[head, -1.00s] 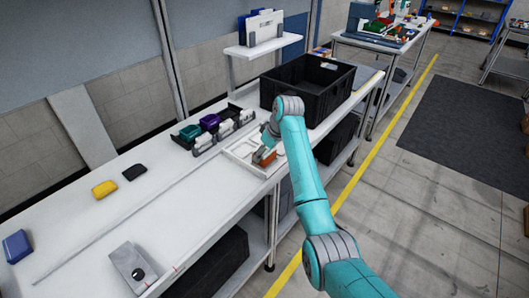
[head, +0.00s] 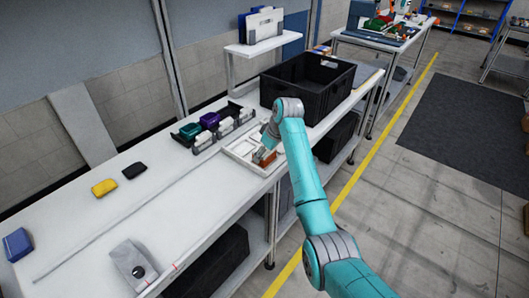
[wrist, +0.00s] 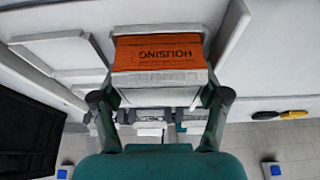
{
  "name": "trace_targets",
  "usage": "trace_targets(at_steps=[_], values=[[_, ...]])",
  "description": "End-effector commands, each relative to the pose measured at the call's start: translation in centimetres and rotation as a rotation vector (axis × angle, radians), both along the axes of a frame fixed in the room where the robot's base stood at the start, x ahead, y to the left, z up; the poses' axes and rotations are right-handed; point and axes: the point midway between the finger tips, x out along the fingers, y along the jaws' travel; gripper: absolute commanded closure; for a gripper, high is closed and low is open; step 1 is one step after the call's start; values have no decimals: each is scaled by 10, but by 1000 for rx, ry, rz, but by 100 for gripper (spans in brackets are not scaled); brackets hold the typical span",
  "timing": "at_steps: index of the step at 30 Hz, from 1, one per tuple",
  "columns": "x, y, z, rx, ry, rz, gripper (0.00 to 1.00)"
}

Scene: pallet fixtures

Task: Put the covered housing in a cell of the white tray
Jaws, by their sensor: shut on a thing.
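The covered housing (wrist: 160,55) is a boxy part with an orange face that reads HOUSING upside down in the wrist view. My gripper (wrist: 160,97) is shut on it, with one dark finger at each side. In the head view the housing (head: 267,157) is a small orange patch under my gripper (head: 264,153), at the tray's front right part. The white tray (head: 236,151) lies on the bench, and its shallow cells (wrist: 66,52) show at the left of the wrist view. I cannot tell whether the housing touches the cell floor.
A large black crate (head: 290,92) stands behind and right of the tray. A dark rack with green, purple and white parts (head: 208,121) stands to the left. Yellow (head: 104,187) and black (head: 134,170) pieces lie farther left. The bench's left middle is mostly clear.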

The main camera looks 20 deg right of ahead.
Motion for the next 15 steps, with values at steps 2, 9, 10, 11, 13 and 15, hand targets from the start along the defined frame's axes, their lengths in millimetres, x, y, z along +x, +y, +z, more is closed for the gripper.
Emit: trace_targets(at_steps=[2,9,10,11,13,15], values=[[0,0,-1,0,0,0,63],[0,0,-2,0,0,0,63],[0,0,-2,0,0,0,63],[0,0,-2,0,0,0,63],[0,0,-2,1,-1,0,63],[0,0,-2,1,-1,0,13]])
